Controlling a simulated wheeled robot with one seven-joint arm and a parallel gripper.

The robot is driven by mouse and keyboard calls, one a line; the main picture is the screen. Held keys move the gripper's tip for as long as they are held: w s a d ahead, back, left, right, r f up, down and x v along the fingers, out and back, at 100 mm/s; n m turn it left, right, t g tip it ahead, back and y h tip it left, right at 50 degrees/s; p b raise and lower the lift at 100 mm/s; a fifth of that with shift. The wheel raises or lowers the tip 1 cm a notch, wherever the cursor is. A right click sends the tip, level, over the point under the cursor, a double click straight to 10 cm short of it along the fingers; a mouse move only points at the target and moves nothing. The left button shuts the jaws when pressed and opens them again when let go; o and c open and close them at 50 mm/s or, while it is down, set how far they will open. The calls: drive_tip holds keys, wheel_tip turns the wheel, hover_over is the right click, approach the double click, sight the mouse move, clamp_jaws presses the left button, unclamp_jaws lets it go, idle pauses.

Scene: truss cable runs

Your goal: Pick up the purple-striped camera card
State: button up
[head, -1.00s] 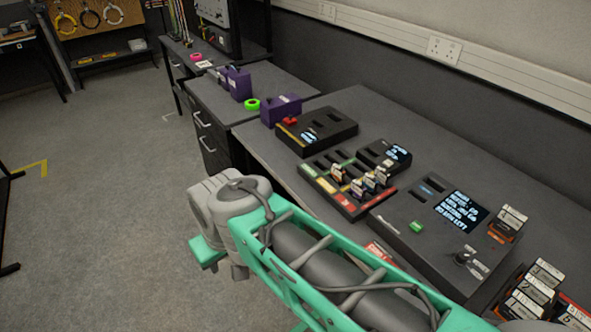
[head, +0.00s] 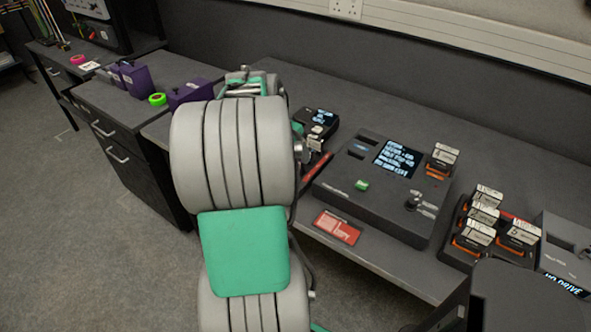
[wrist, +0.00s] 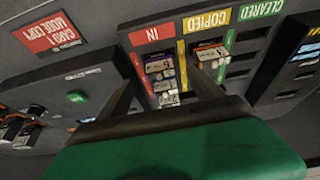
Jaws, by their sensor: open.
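In the wrist view, several small cards stand in the slots under the red IN label (wrist: 152,35) of the dark sorting tray. One of these cards (wrist: 163,85) shows a purplish band, but the stripe is too small to be certain of. Another card (wrist: 210,52) stands under the yellow COPIED label (wrist: 207,21). My gripper (wrist: 160,74) is open and empty, its two dark fingers on either side of the IN cards; I cannot tell how far above them. In the head view my arm hides the gripper and most of the tray.
A dark console (head: 385,185) with a lit screen and green button stands right of the tray. A red label plate (head: 337,227) lies before it. Orange-based cards (head: 482,220) stand in a rack further right. Purple boxes (head: 190,93) and a green tape roll (head: 157,99) are at left.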

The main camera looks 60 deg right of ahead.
sight(296, 161)
drive_tip(key=x, duration=0.6)
drive_tip(key=shift+d+f+p, duration=0.1)
drive_tip(key=shift+f+p, duration=0.3)
drive_tip(key=c, duration=1.5)
